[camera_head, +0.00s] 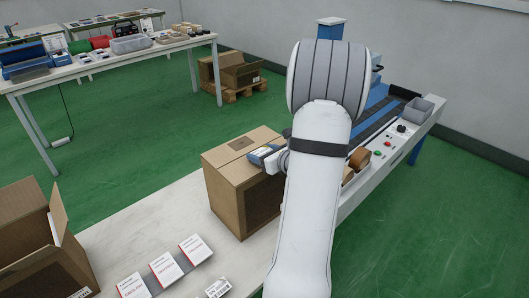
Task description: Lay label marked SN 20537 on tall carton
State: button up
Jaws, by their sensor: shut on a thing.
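The tall carton (228,187) is a closed brown box standing upright on the white table. A darker patch (240,143) shows on its top. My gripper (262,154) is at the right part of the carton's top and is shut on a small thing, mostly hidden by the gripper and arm. I cannot make out whether it is the label SN 20537, or whether it touches the carton. A white label with a barcode (218,288) lies at the table's front; its number is too small to read.
Three white cards with red print (165,268) lie in a row on the table (130,235). An open carton (45,240) stands at the left. A conveyor with buttons (385,148) is behind my arm. A far bench (105,62) holds several items.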

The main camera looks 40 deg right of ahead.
aim_at(263, 152)
jog(key=o, duration=1)
jog(key=shift+r, duration=0.1)
notch_tip(263, 152, up, 9)
jog(key=p, duration=0.6)
